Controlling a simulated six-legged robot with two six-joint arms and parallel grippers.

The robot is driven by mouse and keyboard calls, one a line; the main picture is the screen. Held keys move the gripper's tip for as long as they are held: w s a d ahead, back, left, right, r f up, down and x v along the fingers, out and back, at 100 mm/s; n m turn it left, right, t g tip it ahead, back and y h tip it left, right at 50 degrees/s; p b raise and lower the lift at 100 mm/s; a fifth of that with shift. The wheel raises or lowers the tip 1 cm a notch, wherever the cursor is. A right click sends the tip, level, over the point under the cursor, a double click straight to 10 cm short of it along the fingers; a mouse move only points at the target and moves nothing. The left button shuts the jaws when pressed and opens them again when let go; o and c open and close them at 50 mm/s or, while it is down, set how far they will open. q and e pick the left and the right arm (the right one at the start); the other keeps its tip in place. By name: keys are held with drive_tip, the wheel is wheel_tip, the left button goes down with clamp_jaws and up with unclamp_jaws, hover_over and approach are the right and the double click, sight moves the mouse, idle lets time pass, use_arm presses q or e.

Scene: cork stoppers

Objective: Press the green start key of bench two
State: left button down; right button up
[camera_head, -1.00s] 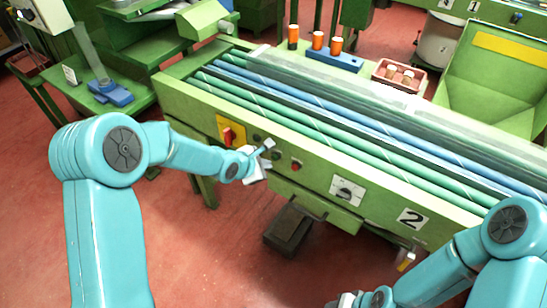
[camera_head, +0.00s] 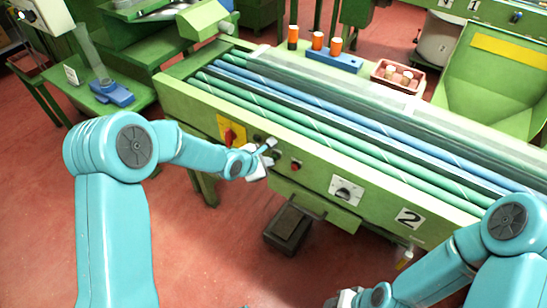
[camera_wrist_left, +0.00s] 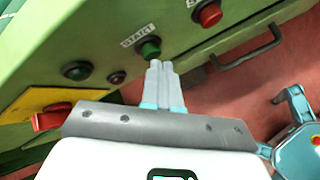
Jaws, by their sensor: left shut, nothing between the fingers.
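Bench two (camera_head: 330,165) is a green machine with long blue and green rollers and a "2" plate on its front. In the left wrist view the green start key (camera_wrist_left: 149,48) sits on the front panel under a START label. My left gripper (camera_head: 271,146) is shut and empty in front of the panel. Its fingertips (camera_wrist_left: 157,66) show just below the green key in the wrist view; I cannot tell whether they touch it. In the head view the gripper hides the key. My right gripper (camera_head: 345,299) is low at the bottom edge, its fingers too small to judge.
A red button (camera_wrist_left: 208,14) sits right of the green key. A dark button (camera_wrist_left: 76,71), a small red lamp (camera_wrist_left: 115,76) and a red switch on yellow (camera_head: 229,134) are to its left. A handle (camera_wrist_left: 247,48) lies below. A dark pedal box (camera_head: 288,229) stands on the floor.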

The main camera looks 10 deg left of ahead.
use_arm(q)
drive_tip(key=shift+w+d+p, duration=0.1)
drive_tip(key=shift+w+p, duration=0.15)
drive_tip(key=shift+p, duration=0.05)
drive_tip(key=shift+s, duration=0.15)
idle(0.5)
drive_tip(key=shift+s+a, duration=0.3)
drive_tip(key=shift+s, duration=0.4)
drive_tip(key=s, duration=0.1)
drive_tip(key=s+a, duration=0.1)
drive_tip(key=s, duration=0.2)
drive_tip(key=shift+s+a, duration=0.35)
drive_tip(key=shift+f, duration=0.1)
idle(0.4)
